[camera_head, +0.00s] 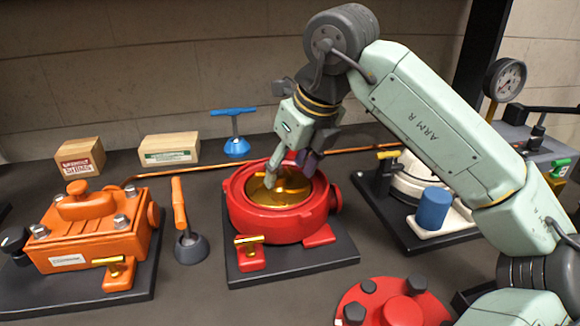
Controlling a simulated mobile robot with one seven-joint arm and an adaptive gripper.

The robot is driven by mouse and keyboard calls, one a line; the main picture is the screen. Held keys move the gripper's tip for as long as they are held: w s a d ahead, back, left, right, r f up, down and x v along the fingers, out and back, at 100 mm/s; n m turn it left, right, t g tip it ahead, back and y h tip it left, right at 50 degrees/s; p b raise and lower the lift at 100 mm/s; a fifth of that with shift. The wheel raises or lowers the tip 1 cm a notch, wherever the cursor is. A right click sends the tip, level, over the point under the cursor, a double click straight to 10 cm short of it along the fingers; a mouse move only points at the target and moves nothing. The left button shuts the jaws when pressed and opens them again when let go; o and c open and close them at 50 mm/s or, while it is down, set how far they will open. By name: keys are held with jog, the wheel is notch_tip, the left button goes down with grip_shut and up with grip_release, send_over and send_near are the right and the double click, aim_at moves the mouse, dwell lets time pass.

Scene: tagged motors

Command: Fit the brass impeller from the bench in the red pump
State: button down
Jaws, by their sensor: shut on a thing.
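The red pump (238,210) stands open on a dark base plate in the middle of the bench. The brass impeller (268,196) is a gold, shiny round piece within the pump's round opening. My gripper (289,174) points down into the opening, with its fingers around the upper middle part of the impeller, and is shut on it. The fingers hide part of the impeller. I cannot tell whether it rests fully on the pump's floor.
A red cover (402,312) with several knobs lies at the front. An orange pump (90,240) stands at left, with an orange-handled tool (180,205) beside it. A blue T-handled tool (235,125) and small boxes (168,149) stand behind. A white pump (412,182) stands at right.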

jog(key=shift+r, duration=0.1)
jog(key=c, duration=0.5)
grip_release()
jog(key=shift+r+p, duration=2.05)
jog(key=shift+r, duration=1)
jog(key=v, duration=1.2)
